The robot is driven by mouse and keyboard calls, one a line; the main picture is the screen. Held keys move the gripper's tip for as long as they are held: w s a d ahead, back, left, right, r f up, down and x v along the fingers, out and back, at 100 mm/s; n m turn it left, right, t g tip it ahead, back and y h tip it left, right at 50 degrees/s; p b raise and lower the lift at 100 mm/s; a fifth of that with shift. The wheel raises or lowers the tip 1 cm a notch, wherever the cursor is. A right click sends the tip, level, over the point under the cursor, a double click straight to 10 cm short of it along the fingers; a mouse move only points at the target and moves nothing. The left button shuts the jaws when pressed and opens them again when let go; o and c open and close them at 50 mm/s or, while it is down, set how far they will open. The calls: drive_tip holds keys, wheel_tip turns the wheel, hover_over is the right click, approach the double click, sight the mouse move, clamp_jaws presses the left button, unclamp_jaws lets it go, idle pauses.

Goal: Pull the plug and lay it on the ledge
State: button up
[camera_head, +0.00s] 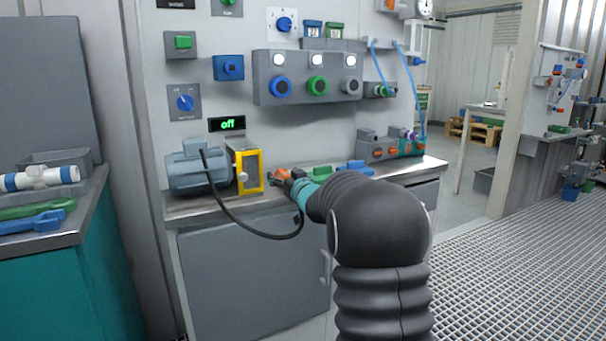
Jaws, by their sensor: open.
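A black cable (234,220) runs from the grey motor (192,172), loops down in front of the cabinet and curves back up towards my gripper. The plug at its far end is not clearly visible; a small dark shape near the ledge's front edge may be part of it. My gripper (284,177) is at the end of my dark arm, over the ledge, right of the yellow frame. It is open; its fingers are small and partly hidden by the wrist. The grey ledge (212,205) runs along the wall under the panel.
A yellow frame (249,171) stands beside the motor. Orange, green and blue items lie behind my wrist. A manifold block (377,151) stands at the ledge's right. Bare ledge shows in front of the motor.

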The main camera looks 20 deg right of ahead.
drive_tip(key=shift+a, duration=0.8)
drive_tip(key=s+d, duration=0.3)
drive_tip(key=s, duration=0.9)
drive_tip(key=shift+s+d+f+h, duration=0.15)
drive_tip(key=shift+d+h, duration=0.1)
drive_tip(key=shift+h, duration=0.05)
drive_tip(key=s+d+f+m+g+h, duration=0.25)
drive_tip(key=d+f+g+h, duration=0.2)
drive_tip(key=f, duration=0.45)
drive_tip(key=s+f+g, duration=0.5)
drive_tip(key=s, duration=0.4)
drive_tip(key=s+a+r+n+g+y, duration=0.2)
drive_tip(key=s+a+g+y, duration=0.1)
drive_tip(key=s+a, duration=2)
drive_tip(key=shift+s+a+y, duration=0.25)
drive_tip(key=shift+s+y, duration=0.3)
drive_tip(key=shift+s, duration=1.55)
